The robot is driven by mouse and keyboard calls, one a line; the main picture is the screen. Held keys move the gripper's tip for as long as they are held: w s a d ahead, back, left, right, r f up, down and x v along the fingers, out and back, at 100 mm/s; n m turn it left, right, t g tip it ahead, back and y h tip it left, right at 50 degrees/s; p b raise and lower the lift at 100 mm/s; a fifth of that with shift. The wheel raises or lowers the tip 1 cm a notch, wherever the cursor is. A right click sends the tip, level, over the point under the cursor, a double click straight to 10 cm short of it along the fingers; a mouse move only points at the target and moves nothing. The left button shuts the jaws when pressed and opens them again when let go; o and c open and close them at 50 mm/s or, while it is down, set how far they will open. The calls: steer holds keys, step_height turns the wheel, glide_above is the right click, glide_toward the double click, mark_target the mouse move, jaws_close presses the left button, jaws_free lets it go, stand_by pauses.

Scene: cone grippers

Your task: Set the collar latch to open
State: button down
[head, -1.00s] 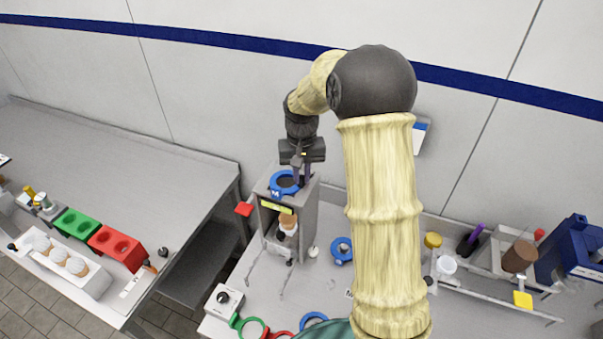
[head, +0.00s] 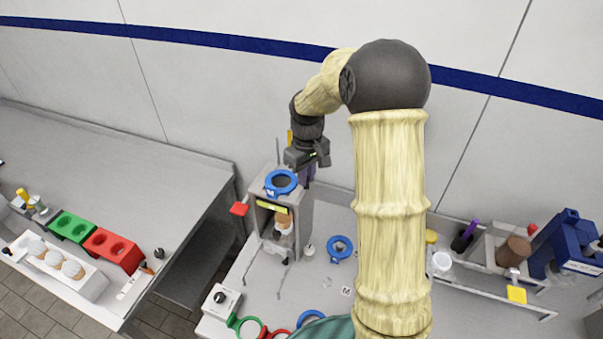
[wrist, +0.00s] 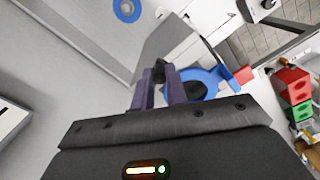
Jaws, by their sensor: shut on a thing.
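The blue collar ring (head: 281,182), marked M at its front, sits on top of a grey box-shaped machine (head: 305,212). It also shows in the wrist view (wrist: 212,80), just right of my fingers. My gripper (head: 308,172) is at the back right of the collar, with its purple fingers pointing down. In the wrist view my gripper (wrist: 159,88) is shut on a small dark piece (wrist: 159,69) beside the ring, which looks like the collar latch's handle. The fingers hide most of it, so its exact setting cannot be told.
A red tab (head: 239,208) sticks out at the machine's left. A cone (head: 284,222) stands inside the machine's open front. Another blue ring (head: 340,247) lies on the bench to the right. The wall is close behind.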

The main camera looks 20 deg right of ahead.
steer(key=shift+w+d+n+p, duration=0.1)
steer(key=shift+d+n+p, duration=0.45)
steer(key=shift+n, duration=0.7)
steer(key=shift+w+d+n+p, duration=0.1)
steer(key=shift+d+n+p, duration=0.2)
steer(key=shift+d+n, duration=0.7)
steer(key=shift+d+n+p, duration=0.25)
steer(key=shift+n+p, duration=0.2)
steer(key=shift+n, duration=1.1)
steer(key=c, duration=1.4)
jaws_free()
steer(key=shift+r, duration=0.1)
step_height(320, 180, up, 17)
steer(key=b, duration=0.3)
steer(key=shift+r+b, duration=0.15)
steer(key=shift+b, duration=0.2)
